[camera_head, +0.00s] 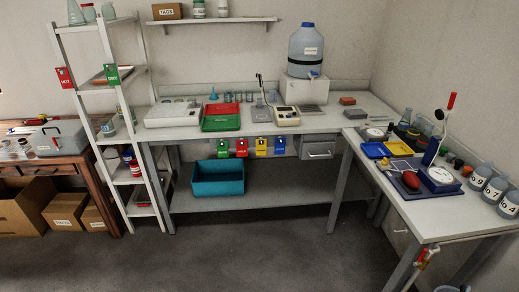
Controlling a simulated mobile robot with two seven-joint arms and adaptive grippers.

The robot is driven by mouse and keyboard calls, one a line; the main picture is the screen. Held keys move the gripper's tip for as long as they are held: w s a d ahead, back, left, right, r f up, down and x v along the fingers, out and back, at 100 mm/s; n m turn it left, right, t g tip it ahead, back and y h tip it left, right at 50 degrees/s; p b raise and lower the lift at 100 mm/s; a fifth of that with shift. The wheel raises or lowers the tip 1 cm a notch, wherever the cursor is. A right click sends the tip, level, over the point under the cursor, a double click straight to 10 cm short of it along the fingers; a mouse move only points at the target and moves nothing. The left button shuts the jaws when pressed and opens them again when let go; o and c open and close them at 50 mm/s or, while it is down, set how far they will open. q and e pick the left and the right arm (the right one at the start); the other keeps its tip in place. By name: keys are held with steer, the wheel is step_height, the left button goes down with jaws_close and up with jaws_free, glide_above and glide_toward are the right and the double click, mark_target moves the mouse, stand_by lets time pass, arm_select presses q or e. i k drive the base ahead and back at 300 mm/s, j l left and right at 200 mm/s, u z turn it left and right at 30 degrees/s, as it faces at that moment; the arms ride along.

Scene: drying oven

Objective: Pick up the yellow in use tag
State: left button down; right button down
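The yellow tag (261,147) hangs at the front edge of the back workbench. It is in a row of coloured tags, between a red tag (242,147) on its left and a blue tag (280,145) on its right. A green tag (223,149) hangs at the left end of the row. The writing on these tags is too small to read. Neither of my grippers shows in the head view.
The back workbench (180,133) holds red and green trays and instruments. A teal bin (218,178) stands on its lower shelf, below the tags. A side table (430,222) stands at right, a white shelf rack (140,150) at left. The floor (260,250) in front is clear.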

mark_target(261, 150)
steer(key=i+j, duration=0.2)
steer(key=i, duration=0.25)
steer(key=i+j, duration=0.15)
steer(key=i, duration=0.3)
steer(key=i+j+u, duration=0.1)
steer(key=i, duration=0.35)
steer(key=i+j, duration=0.2)
steer(key=i, duration=0.25)
